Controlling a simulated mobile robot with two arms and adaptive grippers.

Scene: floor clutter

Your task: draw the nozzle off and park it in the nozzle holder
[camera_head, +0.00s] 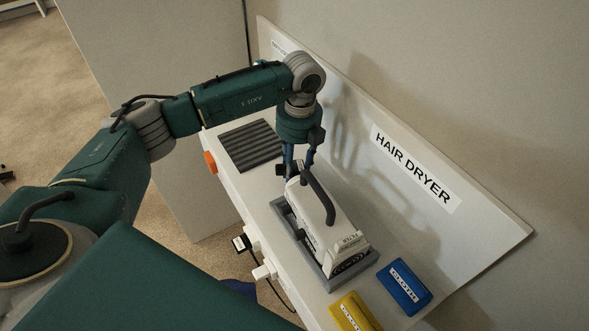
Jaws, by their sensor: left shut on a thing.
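The white hair dryer (327,217) lies in a grey cradle (372,262) on a white bench top, its dark curved handle or hose arching over it. My left gripper (298,174) points down at the dryer's far end. Its blue fingers are shut on a small dark piece there, which looks like the nozzle; the fingers mostly hide it. I cannot tell whether this piece still touches the dryer body. No part is clearly recognisable as the nozzle holder. My right gripper is not in view.
A dark ridged mat (252,145) lies on the bench left of the dryer. Blue (404,288) and yellow (355,313) labelled blocks lie near its right end. A backboard with a HAIR DRYER label (416,168) rises behind. Plugs (264,271) and a cable hang at the front edge.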

